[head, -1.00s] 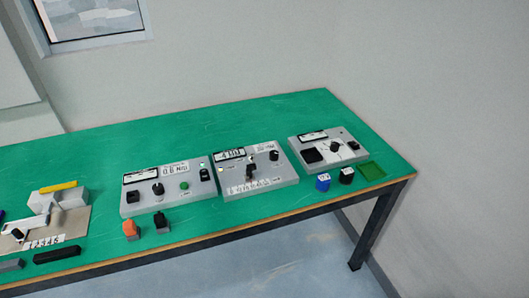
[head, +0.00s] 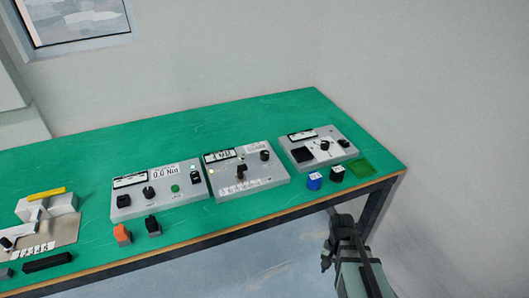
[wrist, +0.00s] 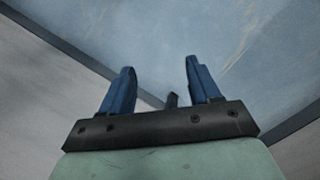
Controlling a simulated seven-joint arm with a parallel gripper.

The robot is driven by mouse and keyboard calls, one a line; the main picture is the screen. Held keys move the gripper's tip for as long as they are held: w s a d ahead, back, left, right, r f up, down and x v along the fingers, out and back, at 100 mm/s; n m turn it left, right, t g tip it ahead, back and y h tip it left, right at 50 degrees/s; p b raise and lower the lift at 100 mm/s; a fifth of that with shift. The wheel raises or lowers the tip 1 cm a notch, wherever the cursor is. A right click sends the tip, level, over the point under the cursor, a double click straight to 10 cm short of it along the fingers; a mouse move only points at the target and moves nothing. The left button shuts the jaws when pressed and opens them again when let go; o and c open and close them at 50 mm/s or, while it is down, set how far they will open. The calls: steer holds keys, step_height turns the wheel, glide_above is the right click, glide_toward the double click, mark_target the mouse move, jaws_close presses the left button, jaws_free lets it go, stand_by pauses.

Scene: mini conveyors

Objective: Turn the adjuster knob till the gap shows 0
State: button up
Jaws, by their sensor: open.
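Three grey instrument panels stand in a row on the green table in the head view. The left panel (head: 158,207) has a display reading 0.0 Nm and a black knob (head: 149,192). The middle panel (head: 246,186) has a display (head: 219,155) too small to read surely, a black lever-like part (head: 242,171) and a round black knob (head: 265,155). The right panel (head: 316,165) has a dial with a black knob (head: 325,146). I cannot tell which knob is the gap adjuster. My gripper (wrist: 159,68) is open and empty over the floor, off the table's front right.
Orange (head: 122,235) and black (head: 152,226) parts sit before the left panel. A fixture (head: 48,207) stands at far left. The table's back is clear.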

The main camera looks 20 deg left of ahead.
steer(key=w+a+r+t, duration=0.1)
steer(key=w+a+r, duration=0.1)
steer(key=a+r, duration=0.65)
steer(key=w+a+r+t, duration=0.2)
steer(key=a+r, duration=0.4)
steer(key=r, duration=0.6)
steer(key=shift+n+y, duration=0.5)
steer(key=shift+n, duration=0.3)
steer(key=w+a+r, duration=0.2)
steer(key=w+a, duration=0.1)
steer(key=a, duration=0.1)
steer(key=w+a+r, duration=0.3)
steer(key=w+a, duration=0.1)
steer(key=w+a+r, duration=0.3)
steer(key=w+a, duration=0.1)
steer(key=shift+w+a+r, duration=0.1)
steer(key=shift+w+r, duration=0.15)
steer(key=n, duration=0.2)
glide_toward(264, 153)
steer(key=shift+g, duration=0.4)
steer(key=f, duration=0.9)
steer(key=shift+w, duration=0.3)
steer(key=shift+c, duration=0.3)
steer(key=c, duration=1)
steer(key=shift+n, duration=0.3)
